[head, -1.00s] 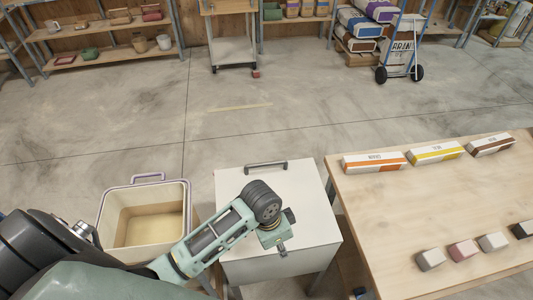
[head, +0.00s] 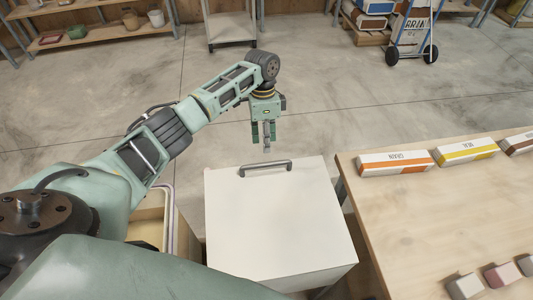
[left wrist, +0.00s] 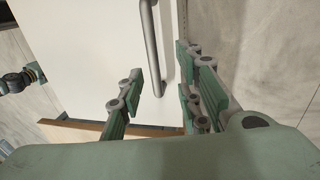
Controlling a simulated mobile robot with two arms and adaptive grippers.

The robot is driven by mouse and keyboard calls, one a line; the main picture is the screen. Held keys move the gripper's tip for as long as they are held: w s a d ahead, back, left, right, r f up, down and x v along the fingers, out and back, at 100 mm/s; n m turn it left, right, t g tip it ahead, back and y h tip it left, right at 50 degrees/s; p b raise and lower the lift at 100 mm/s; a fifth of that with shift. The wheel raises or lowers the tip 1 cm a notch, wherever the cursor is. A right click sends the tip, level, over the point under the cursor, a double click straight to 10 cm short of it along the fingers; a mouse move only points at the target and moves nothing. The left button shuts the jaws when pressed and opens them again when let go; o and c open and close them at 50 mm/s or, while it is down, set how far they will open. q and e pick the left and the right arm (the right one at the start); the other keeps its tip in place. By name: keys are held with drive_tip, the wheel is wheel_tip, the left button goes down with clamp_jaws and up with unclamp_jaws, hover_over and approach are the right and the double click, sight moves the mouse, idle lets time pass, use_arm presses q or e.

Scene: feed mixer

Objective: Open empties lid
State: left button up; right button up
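The white bin with a flat white lid (head: 270,220) stands below me, its lid lying flat and closed. A grey bar handle (head: 265,168) is fixed near the lid's far edge; it also shows in the left wrist view (left wrist: 152,45). My left gripper (head: 263,142) points down just above and beyond the handle in the head view. In the left wrist view its fingers are apart, with the handle's end appearing between them. It holds nothing, and I cannot tell whether it touches the handle. My right gripper is not in view.
A wooden table (head: 430,220) with labelled boxes stands at the right, close to the bin. An open cream tub (head: 148,228) is at the left, partly hidden by my left arm. A hand truck (head: 414,35) stands far back; the floor beyond the bin is clear.

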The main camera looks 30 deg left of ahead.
sight(266, 163)
use_arm(q)
drive_tip(key=f, duration=0.1)
drive_tip(key=s+d+f+p, duration=0.1)
drive_tip(key=f, duration=0.1)
drive_tip(key=s+f, duration=0.1)
drive_tip(key=shift+s+d+f+p, duration=0.15)
drive_tip(key=shift+d+f+p, duration=0.05)
drive_tip(key=shift+p, duration=0.1)
drive_tip(key=shift+x, duration=1)
drive_tip(key=shift+f, duration=0.15)
drive_tip(key=shift+a, duration=0.1)
drive_tip(key=c, duration=0.8)
clamp_jaws()
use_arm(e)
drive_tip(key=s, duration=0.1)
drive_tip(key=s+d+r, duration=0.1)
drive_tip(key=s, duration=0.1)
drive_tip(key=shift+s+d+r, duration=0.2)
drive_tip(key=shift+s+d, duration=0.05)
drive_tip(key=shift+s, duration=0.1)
use_arm(q)
drive_tip(key=shift+w, duration=0.2)
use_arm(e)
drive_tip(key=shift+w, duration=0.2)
